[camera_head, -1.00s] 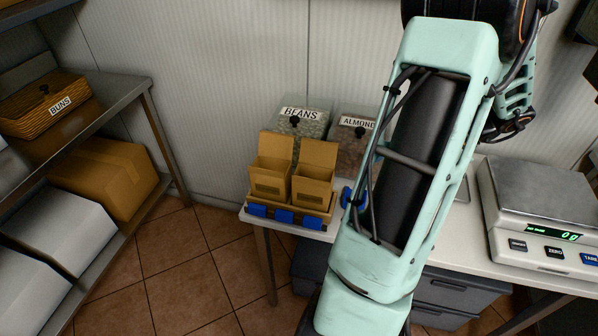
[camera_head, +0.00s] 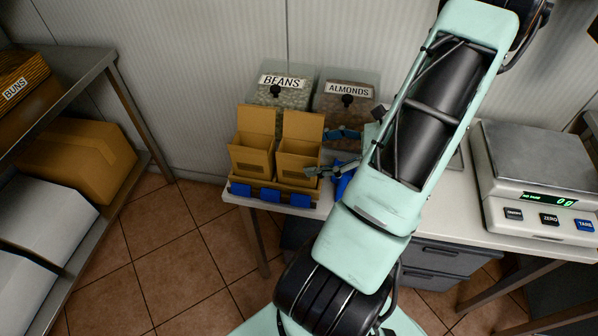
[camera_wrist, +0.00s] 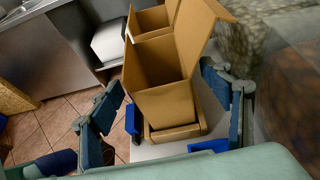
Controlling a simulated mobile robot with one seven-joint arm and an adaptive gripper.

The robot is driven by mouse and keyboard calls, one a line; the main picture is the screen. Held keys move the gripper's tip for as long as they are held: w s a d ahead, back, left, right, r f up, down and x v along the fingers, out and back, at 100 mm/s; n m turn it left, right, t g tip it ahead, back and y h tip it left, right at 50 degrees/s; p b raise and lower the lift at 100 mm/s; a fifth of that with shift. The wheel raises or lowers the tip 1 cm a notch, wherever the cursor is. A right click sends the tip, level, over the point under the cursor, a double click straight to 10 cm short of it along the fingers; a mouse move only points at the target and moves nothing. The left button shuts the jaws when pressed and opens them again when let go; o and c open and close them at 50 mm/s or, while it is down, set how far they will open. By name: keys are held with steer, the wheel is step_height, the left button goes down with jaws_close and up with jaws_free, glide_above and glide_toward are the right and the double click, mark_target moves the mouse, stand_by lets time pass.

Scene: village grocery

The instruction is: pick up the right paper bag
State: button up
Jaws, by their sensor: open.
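Two open-topped brown paper bags with raised back flaps stand side by side in a low tray with blue tabs (camera_head: 268,195) on the table. The right paper bag (camera_head: 297,166) is nearest my gripper (camera_head: 322,153), which sits just to its right with fingers spread. In the wrist view the right paper bag (camera_wrist: 165,95) stands upright between the two blue-padded fingers of my gripper (camera_wrist: 170,110), with gaps visible on both sides. The left paper bag (camera_head: 251,157) is beyond it and also shows in the wrist view (camera_wrist: 150,20).
Bins labelled beans (camera_head: 283,85) and almonds (camera_head: 345,98) stand close behind the bags. A scale (camera_head: 540,175) is on the table's right. A metal shelf (camera_head: 75,80) with boxes is at left, across open floor.

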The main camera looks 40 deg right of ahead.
steer(key=x, duration=0.4)
steer(key=shift+w+a+f, duration=0.2)
